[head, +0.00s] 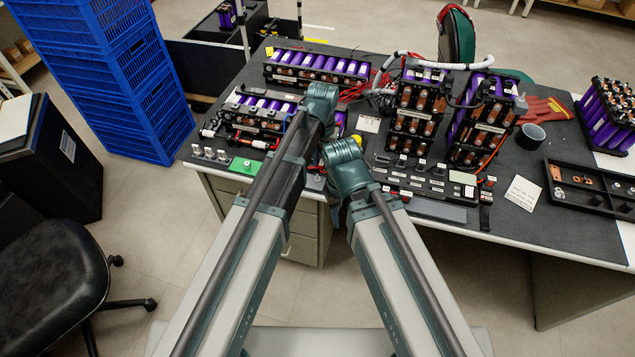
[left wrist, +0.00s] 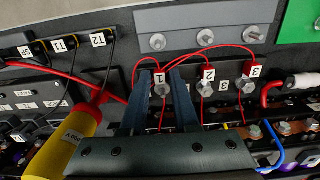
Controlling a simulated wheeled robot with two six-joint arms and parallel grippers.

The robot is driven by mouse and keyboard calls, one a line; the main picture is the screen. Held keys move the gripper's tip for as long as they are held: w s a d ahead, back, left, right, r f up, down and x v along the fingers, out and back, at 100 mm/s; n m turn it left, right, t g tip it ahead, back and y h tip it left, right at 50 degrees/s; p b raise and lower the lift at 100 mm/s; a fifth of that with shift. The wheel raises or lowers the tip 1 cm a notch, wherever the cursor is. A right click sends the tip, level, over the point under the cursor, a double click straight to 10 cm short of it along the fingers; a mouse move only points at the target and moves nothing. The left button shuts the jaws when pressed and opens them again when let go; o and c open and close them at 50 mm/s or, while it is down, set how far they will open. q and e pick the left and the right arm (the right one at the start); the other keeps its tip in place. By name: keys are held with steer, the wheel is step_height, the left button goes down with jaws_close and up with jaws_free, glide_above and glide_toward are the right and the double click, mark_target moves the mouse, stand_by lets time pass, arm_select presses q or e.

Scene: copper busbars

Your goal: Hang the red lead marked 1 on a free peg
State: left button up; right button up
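The red lead marked 1 (left wrist: 160,78) has a white tag and a metal end in the left wrist view. My left gripper (left wrist: 161,72) reaches over it, one finger on each side of the tag. The fingers stand apart; I see no clear contact. The leads marked 2 (left wrist: 208,76) and 3 (left wrist: 255,72) stand to the right, with thin red wires looping above. Three bare metal pegs (left wrist: 157,41) (left wrist: 205,37) (left wrist: 253,34) sit on a grey plate (left wrist: 180,17). In the head view my arms hide this spot, and my right gripper's fingers do not show.
A yellow cylinder (left wrist: 68,142) lies left of my left gripper, near a red cable and black leads tagged T1 (left wrist: 60,46) and T2 (left wrist: 98,40). A green board (head: 246,165) is near the table's front edge. Purple battery modules (head: 316,66) stand behind.

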mark_target(321, 163)
arm_select(q)
jaws_close()
steer(key=shift+r, duration=0.1)
step_height(321, 163, up, 4)
steer(key=p, duration=0.4)
steer(key=shift+r+p, duration=0.15)
steer(key=shift+p, duration=0.15)
stand_by(0.4)
step_height(321, 163, up, 3)
steer(key=p, duration=0.2)
steer(key=shift+p, duration=0.35)
steer(key=shift+f, duration=0.25)
